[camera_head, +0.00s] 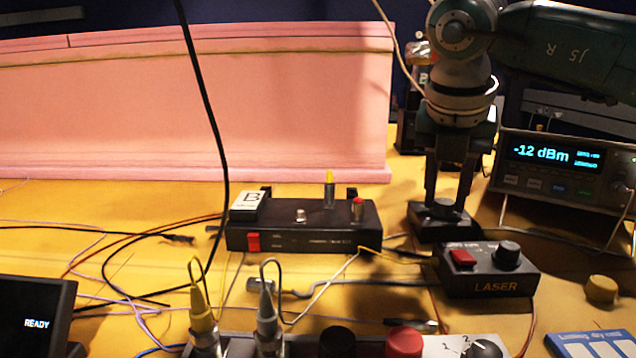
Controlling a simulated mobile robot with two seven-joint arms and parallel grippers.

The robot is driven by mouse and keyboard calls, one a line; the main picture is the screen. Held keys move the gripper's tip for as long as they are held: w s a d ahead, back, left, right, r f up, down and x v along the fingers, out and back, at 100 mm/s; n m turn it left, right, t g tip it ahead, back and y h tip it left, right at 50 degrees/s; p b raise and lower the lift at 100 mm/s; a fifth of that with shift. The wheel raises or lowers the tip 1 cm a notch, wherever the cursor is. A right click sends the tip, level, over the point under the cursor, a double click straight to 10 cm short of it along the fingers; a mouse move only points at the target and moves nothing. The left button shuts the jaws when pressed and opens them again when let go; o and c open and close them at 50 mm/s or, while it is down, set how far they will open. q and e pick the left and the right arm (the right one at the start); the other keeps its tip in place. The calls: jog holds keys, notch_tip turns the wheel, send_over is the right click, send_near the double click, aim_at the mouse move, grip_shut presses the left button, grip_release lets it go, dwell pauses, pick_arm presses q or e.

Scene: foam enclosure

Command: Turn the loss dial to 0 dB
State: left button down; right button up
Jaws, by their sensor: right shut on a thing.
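My right gripper (446,203) points straight down with its fingertips at the top of a small black box (443,231). It is shut on what I take to be the loss dial on that box. The fingers hide the dial, so its setting and marks cannot be read. The power meter (548,160) at the right shows -12 dBm in blue digits. My left gripper is not in view.
The LASER box (488,275), with a red button and black knob, stands just in front. A black unit marked B (302,238) is to the left. Cables cross the yellow table (130,258). A connector panel (310,345) lines the front; pink foam (190,100) stands behind.

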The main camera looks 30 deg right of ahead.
grip_shut()
dwell(0.3)
jog(key=n+t+y+b, duration=0.1)
jog(key=n, duration=0.2)
jog(key=shift+s+d+n, duration=0.1)
jog(key=shift+d+n, duration=0.05)
jog(key=shift+n, duration=0.25)
jog(key=n+y+b, duration=0.1)
jog(key=n, duration=0.2)
jog(key=shift+d+n+t, duration=0.1)
jog(key=shift+n+t, duration=0.2)
jog(key=shift+n, duration=0.1)
jog(key=n+y, duration=0.1)
jog(key=n, duration=0.2)
jog(key=shift+d+n+y, duration=0.1)
jog(key=shift+n+y, duration=0.2)
jog(key=shift+y, duration=0.1)
jog(key=n+y, duration=0.1)
jog(key=n, duration=0.2)
jog(key=shift+d+n, duration=0.1)
jog(key=shift+n, duration=0.2)
jog(key=shift+n+y+p, duration=0.4)
jog(key=shift+n, duration=0.1)
jog(key=o, duration=0.6)
grip_release()
